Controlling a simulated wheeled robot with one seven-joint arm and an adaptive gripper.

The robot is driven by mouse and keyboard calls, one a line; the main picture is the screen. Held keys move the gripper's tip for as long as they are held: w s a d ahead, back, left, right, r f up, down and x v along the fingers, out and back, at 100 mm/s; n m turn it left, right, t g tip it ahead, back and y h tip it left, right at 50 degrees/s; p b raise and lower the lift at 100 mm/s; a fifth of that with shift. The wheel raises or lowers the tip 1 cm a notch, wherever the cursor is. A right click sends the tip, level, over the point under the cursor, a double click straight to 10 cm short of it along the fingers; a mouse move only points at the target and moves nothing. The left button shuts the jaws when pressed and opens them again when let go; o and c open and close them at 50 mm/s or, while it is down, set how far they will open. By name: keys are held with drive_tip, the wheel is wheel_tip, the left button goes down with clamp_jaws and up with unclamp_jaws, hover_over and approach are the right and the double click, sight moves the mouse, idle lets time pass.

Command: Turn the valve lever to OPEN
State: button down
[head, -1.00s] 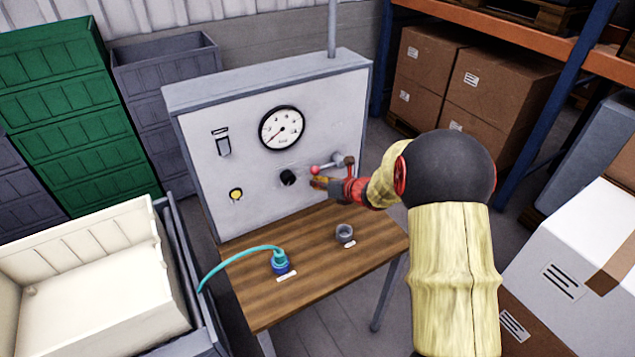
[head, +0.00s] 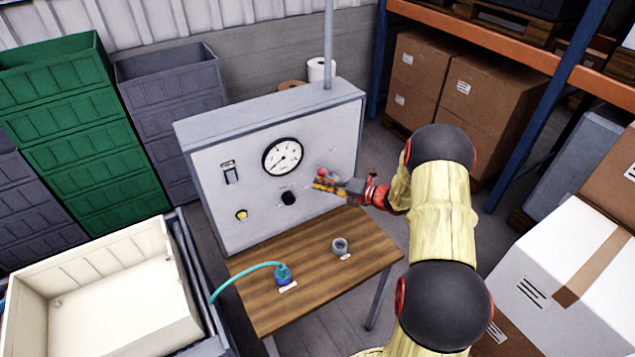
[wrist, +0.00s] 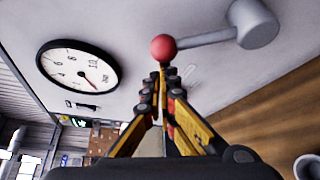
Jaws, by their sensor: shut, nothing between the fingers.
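The valve lever is on the grey panel's right side. In the wrist view its red ball knob (wrist: 163,47) is at the end of a grey rod (wrist: 205,38), which runs to a thick grey hub (wrist: 255,22). In the head view the red knob (head: 322,172) shows just above my gripper, and the rest of the lever is largely hidden. My gripper (head: 316,184) is shut and empty, in front of the panel. In the wrist view its fingertips (wrist: 163,72) are together just below the knob. I cannot tell whether they touch it.
The panel (head: 225,210) also carries a round gauge (head: 283,157), a black knob (head: 288,198), a switch (head: 231,173) and a yellow button (head: 241,215). A wooden table (head: 310,290) below holds a blue connector (head: 283,274) with a teal hose and a grey ring (head: 340,246).

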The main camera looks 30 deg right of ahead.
drive_tip(key=d+r+m+t+y+p, duration=0.2)
drive_tip(key=d+r+m+p, duration=0.1)
drive_tip(key=d+r+m, duration=0.1)
drive_tip(key=shift+d+m+p, duration=0.4)
drive_tip(key=shift+d+m, duration=0.1)
drive_tip(key=shift+d, duration=0.75)
drive_tip(key=shift+w, duration=0.1)
